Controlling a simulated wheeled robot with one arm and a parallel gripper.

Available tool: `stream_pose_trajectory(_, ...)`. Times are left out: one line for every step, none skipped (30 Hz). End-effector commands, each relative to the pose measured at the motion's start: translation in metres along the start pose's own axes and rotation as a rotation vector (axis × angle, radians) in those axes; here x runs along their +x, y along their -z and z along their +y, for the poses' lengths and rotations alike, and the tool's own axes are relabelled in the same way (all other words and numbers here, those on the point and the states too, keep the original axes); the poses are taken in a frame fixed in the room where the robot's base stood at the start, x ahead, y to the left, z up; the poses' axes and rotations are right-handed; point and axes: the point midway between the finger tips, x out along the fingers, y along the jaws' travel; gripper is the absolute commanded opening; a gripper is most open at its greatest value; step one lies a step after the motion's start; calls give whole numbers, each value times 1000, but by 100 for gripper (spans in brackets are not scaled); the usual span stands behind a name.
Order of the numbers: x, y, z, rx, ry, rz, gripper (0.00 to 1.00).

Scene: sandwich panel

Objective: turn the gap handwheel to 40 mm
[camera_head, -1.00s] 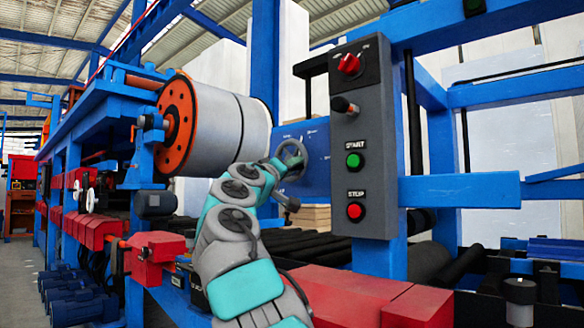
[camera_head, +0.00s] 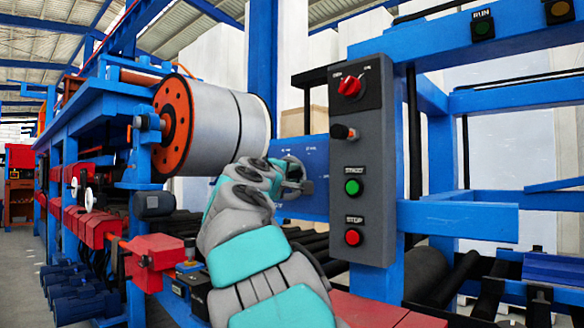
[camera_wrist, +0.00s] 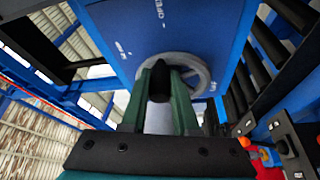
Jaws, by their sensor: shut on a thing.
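The gap handwheel is a grey ring on a blue panel. In the wrist view the handwheel (camera_wrist: 203,75) lies behind my fingers, with the blue panel (camera_wrist: 185,30) around it. My gripper (camera_wrist: 160,82) is shut on the wheel's dark handle knob (camera_wrist: 160,80), which sits between the two green fingers. In the head view the handwheel (camera_head: 296,172) is partly hidden by my gripper (camera_head: 284,177). Small white scale marks show on the blue panel (camera_head: 315,150), but they are too small to read.
A grey control box (camera_head: 360,160) with a red switch, a green START button (camera_head: 353,187) and a red STOP button (camera_head: 353,237) stands just right of the handwheel. A large white roll (camera_head: 225,125) is at the left. Black rollers (camera_head: 310,242) lie below.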

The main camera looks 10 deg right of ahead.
Motion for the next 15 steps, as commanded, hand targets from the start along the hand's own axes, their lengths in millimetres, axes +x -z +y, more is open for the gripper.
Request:
stream_pose_trajectory(0,1,4,-15,4,1,0)
stream_pose_trajectory(0,1,5,-23,8,1,0)
stream_pose_trajectory(0,2,4,-33,12,0,0)
stream_pose_trajectory(0,2,5,-40,14,0,0)
stream_pose_trajectory(0,2,5,-45,16,0,0)
stream_pose_trajectory(0,2,4,-51,19,0,0)
stream_pose_trajectory(0,2,4,-55,21,0,0)
stream_pose_trajectory(0,2,4,-58,22,0,0)
stream_pose_trajectory(0,2,4,-61,24,0,0)
stream_pose_trajectory(0,2,4,-63,24,0,0)
stream_pose_trajectory(0,2,4,-64,25,0,0)
stream_pose_trajectory(0,2,4,-64,25,0,0)
stream_pose_trajectory(0,2,3,-65,25,0,0)
stream_pose_trajectory(0,2,3,-65,25,0,0)
stream_pose_trajectory(0,2,3,-65,25,0,0)
